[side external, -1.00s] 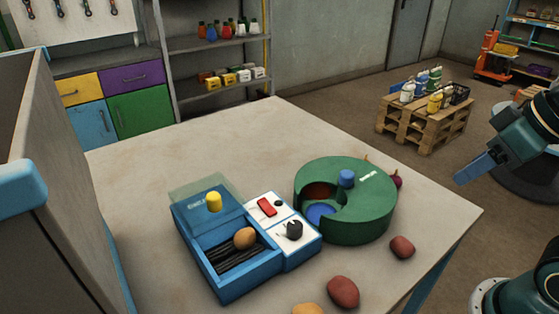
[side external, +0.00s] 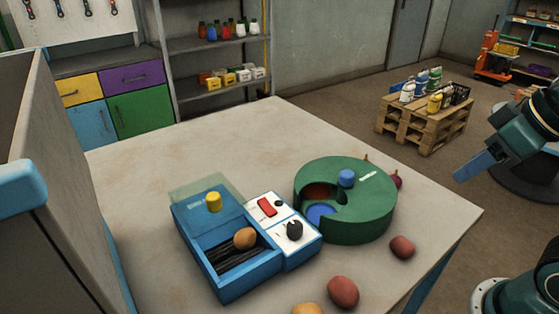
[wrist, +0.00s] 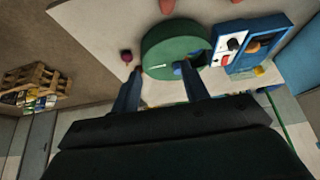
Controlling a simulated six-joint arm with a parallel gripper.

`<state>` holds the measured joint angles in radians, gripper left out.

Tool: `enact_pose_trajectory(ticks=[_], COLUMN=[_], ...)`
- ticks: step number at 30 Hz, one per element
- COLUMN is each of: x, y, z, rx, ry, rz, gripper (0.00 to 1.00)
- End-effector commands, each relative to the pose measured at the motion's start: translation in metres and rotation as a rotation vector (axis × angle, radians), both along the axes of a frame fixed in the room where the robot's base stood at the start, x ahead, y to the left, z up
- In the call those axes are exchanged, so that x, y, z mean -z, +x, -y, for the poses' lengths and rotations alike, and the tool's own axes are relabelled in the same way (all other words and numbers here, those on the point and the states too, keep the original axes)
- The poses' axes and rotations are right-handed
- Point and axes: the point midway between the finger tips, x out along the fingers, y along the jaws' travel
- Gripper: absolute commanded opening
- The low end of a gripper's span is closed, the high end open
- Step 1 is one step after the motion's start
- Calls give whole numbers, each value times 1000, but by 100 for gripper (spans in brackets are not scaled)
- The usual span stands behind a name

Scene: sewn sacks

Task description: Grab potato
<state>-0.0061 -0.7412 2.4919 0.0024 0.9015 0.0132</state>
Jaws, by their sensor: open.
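A tan, potato-like lump (side external: 244,238) lies in the open blue box (side external: 222,290) on the table; the wrist view also shows it (wrist: 252,46). A reddish potato-like lump (side external: 342,292) lies at the near table edge, and a smaller one (side external: 402,247) lies right of the green drum. An orange-yellow lump (side external: 307,309) is cut off by the bottom edge of the side view. My gripper (side external: 464,174) hangs in the air off the table's right side, apart from all of these. In the wrist view its two blue fingers (wrist: 162,70) are spread and empty.
The round green drum (side external: 360,222) stands beside the box, with a blue knob (side external: 347,178) on top. A dark purple vegetable (side external: 396,181) sits behind it. A white control panel (side external: 272,212) adjoins the box. The table's far left (side external: 180,150) is clear. A grey blue-edged panel (side external: 75,210) rises at left.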

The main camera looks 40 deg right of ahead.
Motion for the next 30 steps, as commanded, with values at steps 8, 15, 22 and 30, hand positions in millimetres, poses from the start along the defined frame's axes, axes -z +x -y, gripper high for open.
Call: enact_pose_trajectory(ticks=[8, 15, 22, 30], x=[-14, -30, -36, -32], y=[26, 69, 112, 156], z=[-10, -34, -69, -123], rx=[83, 233, 391, 583], ry=[58, 142, 208, 265], rz=[-39, -98, -155, -211], gripper=[45, 45, 45, 45])
